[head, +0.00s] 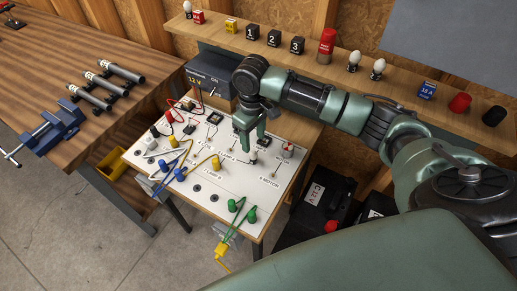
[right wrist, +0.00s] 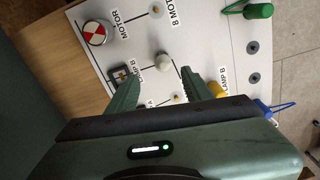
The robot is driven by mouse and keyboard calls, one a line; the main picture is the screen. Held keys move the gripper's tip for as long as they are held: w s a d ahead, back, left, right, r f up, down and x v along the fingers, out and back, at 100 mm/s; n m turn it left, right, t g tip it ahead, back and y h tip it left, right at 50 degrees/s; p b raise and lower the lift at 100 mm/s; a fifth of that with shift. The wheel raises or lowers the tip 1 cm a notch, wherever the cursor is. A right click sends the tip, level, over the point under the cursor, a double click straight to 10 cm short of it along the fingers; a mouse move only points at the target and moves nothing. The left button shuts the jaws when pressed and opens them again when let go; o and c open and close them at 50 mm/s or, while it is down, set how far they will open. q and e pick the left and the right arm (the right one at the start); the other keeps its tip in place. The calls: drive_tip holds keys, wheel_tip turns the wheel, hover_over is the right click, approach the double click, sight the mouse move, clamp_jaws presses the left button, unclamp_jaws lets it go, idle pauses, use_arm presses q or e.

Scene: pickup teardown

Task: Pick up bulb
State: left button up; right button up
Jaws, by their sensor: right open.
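My right gripper (head: 244,146) is over the white circuit board (head: 205,222), fingers pointing down. In the right wrist view the open fingers (right wrist: 161,74) are on either side of a small pale round bulb (right wrist: 163,61) on the board, with visible gaps. The bulb appears just beyond the fingertips; how far below them it is, I cannot tell. In the head view the gripper mostly covers that spot. Other white bulbs stand on the shelf, one at the far left (head: 187,8) and two right of the red cylinder (head: 354,59) (head: 377,67). My left gripper is not in view.
Wires and coloured plugs crowd the board's left side; a green plug pair (head: 243,211) is at its front. A red-and-white motor disc (right wrist: 96,33) is near the fingers. A 12 V supply (head: 211,78) stands behind. The wooden shelf (head: 300,57) runs behind my right arm.

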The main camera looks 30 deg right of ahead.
sight(253, 152)
drive_tip(key=shift+s+a+f+p, duration=0.15)
drive_tip(key=shift+a+f+p, duration=0.15)
drive_tip(key=shift+f, duration=0.35)
drive_tip(key=shift+s+a+f+p, duration=0.2)
drive_tip(key=shift+f+p, duration=0.2)
drive_tip(key=shift+f, duration=0.2)
drive_tip(key=f, duration=0.2)
drive_tip(key=f+p, duration=0.1)
drive_tip(key=shift+w+d+f, duration=0.2)
drive_tip(key=shift+d+f, duration=0.1)
drive_tip(key=shift+f, duration=0.3)
drive_tip(key=shift+a, duration=0.1)
drive_tip(key=c, duration=0.9)
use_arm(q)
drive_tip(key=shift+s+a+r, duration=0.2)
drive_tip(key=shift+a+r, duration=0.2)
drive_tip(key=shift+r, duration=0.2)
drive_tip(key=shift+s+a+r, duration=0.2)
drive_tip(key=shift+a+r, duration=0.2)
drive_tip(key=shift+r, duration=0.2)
use_arm(e)
clamp_jaws()
